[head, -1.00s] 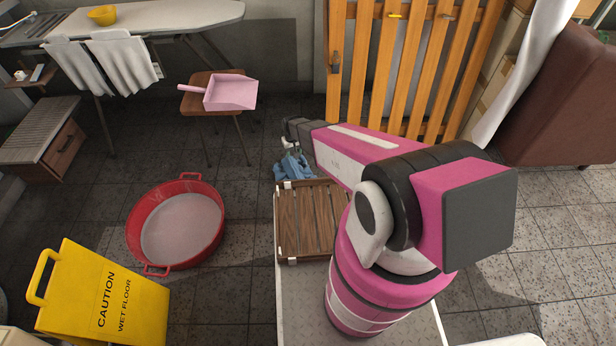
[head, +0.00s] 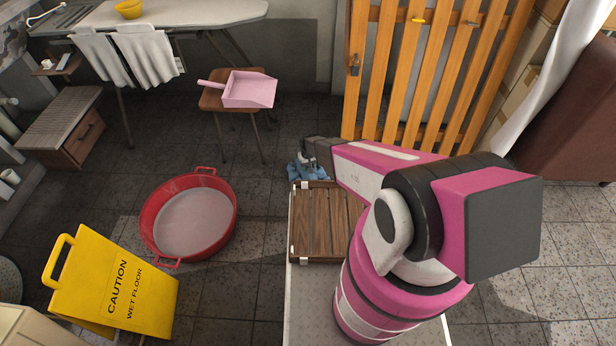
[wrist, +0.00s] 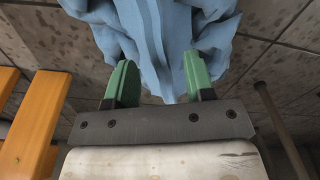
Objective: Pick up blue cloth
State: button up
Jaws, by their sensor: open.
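The blue cloth (wrist: 160,40) fills the upper middle of the wrist view, crumpled, with folds hanging down between and beyond my fingertips. In the head view the blue cloth (head: 308,172) is a small patch beyond the wooden slatted tray, partly hidden by my gripper. My gripper (wrist: 157,82) has two green finger pads, spread apart, with a cloth fold between or just behind them. I cannot tell whether the pads touch the cloth. In the head view my gripper (head: 309,156) is just above the cloth.
A wooden slatted tray (head: 317,222) lies near my arm. A red tub (head: 150,219) and a yellow caution sign (head: 95,285) stand on the left floor. A pink dustpan (head: 248,90) lies on a chair. An orange slatted gate (head: 376,80) stands behind. Floor between tub and tray is clear.

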jog(key=shift+w+f, duration=0.1)
jog(key=shift+f, duration=1.3)
jog(key=shift+f, duration=0.1)
jog(key=shift+c, duration=0.3)
grip_shut()
